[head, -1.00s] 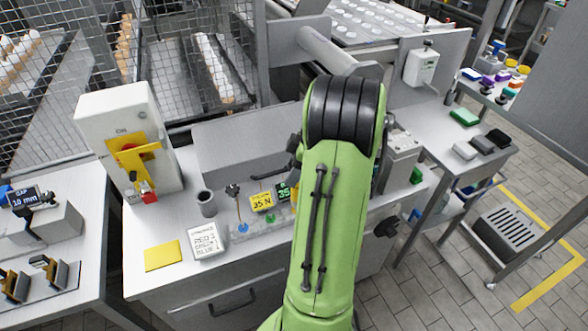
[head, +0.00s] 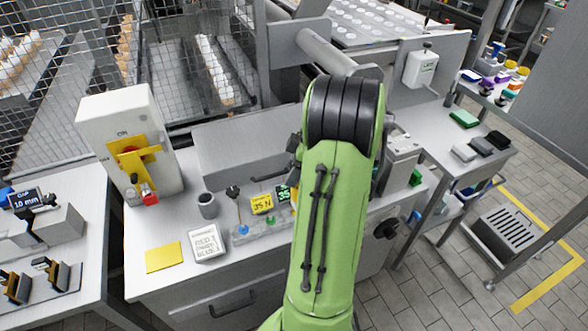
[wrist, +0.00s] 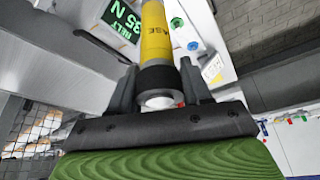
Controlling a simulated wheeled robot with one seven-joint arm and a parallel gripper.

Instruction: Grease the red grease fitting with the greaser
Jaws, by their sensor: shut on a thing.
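My gripper (wrist: 160,98) is shut on the greaser (wrist: 156,38), a yellow cylinder with a black collar and a pale end. The greaser points away from the wrist, and its tip is outside the picture. A pale block with a green fitting (wrist: 177,22) and a blue fitting (wrist: 192,45) lies to its right. In the head view the blue fitting (head: 243,230) is on the bench block, left of my arm. I cannot make out the red fitting in either view.
A white switch box (head: 127,140) stands at left.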

